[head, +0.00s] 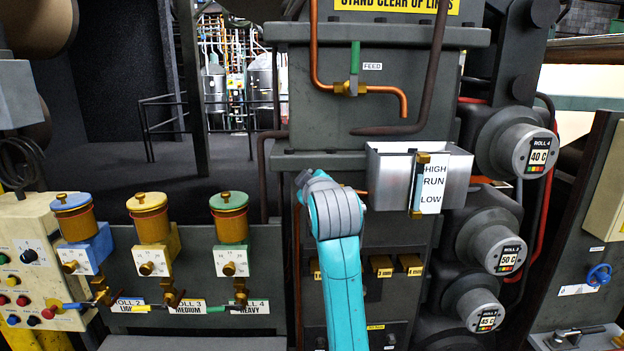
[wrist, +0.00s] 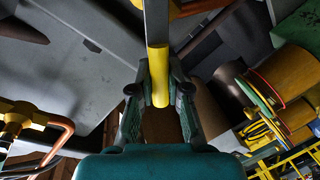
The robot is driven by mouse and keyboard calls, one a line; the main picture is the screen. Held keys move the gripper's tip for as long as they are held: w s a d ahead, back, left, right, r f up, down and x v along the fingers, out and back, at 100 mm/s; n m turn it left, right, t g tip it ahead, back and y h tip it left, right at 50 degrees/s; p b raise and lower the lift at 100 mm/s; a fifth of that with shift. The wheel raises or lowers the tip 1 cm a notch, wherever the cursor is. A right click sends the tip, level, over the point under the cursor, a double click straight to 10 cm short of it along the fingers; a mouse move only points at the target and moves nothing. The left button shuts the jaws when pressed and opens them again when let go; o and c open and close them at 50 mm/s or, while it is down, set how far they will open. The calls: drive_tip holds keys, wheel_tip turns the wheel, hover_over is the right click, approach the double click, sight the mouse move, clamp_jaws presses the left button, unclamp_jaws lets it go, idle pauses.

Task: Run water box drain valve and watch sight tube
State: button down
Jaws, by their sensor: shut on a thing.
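The grey metal water box (head: 385,165) is mounted on the machine right of centre in the head view. Its sight tube (head: 418,184) stands upright on the front between brass fittings, beside a HIGH / RUN / LOW card (head: 432,184). The level in the tube is too small to read surely. In the wrist view my gripper (wrist: 159,88) is shut around a yellow-sleeved lever handle (wrist: 158,62) on a grey bar. In the head view my arm hides the gripper and the drain valve, so I cannot confirm which valve the handle belongs to.
Above the box is the FEED valve with a green lever (head: 354,58) and copper pipe. Heated rolls (head: 527,150) stand at right. Several oil cups (head: 148,216) with valves and a button panel (head: 25,260) are at left. Open floor lies behind.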

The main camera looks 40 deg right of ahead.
drive_tip(key=shift+f, duration=0.1)
idle(0.3)
drive_tip(key=c, duration=1.1)
unclamp_jaws()
drive_tip(key=v, duration=1.2)
idle(4.9)
